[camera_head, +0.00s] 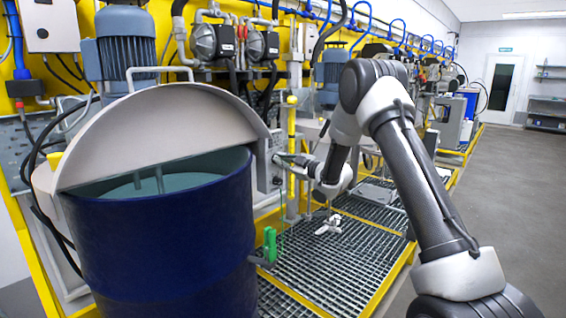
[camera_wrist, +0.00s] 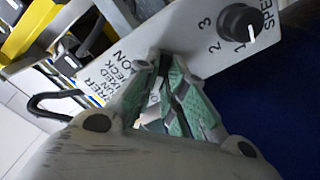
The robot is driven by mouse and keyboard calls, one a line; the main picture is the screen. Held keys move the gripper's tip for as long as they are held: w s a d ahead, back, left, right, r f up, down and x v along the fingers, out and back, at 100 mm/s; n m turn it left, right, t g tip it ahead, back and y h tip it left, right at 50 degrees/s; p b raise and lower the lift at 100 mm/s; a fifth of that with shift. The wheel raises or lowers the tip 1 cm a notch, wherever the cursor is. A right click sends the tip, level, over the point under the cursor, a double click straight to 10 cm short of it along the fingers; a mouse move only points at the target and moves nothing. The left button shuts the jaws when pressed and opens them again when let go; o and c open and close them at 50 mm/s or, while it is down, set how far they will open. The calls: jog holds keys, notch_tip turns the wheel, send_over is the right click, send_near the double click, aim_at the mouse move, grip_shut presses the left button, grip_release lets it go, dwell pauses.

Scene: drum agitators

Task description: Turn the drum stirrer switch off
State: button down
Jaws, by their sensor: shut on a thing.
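The blue drum (camera_head: 160,250) stands at the left in the head view, with a tilted grey lid (camera_head: 160,135) above its pale liquid. The grey control panel (camera_head: 266,170) is at the drum's right side. In the wrist view the panel (camera_wrist: 130,45) shows the letters "ON", small print and a black speed dial (camera_wrist: 240,25). My gripper (camera_wrist: 168,68) has its green-padded fingers at the panel, beside the "ON" lettering, shut on the stirrer switch, which the fingers mostly hide. In the head view my gripper (camera_head: 282,158) reaches the panel from the right.
A green clamp (camera_head: 270,246) hangs at the drum's lower right. Metal grating (camera_head: 340,260) with a yellow edge lies below my arm. Pumps (camera_head: 215,42), pipes and motors line the back. Open floor (camera_head: 500,210) lies at the right.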

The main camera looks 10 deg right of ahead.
jog(key=shift+f, duration=0.1)
jog(key=c, duration=1.5)
grip_release()
jog(key=v, duration=1.2)
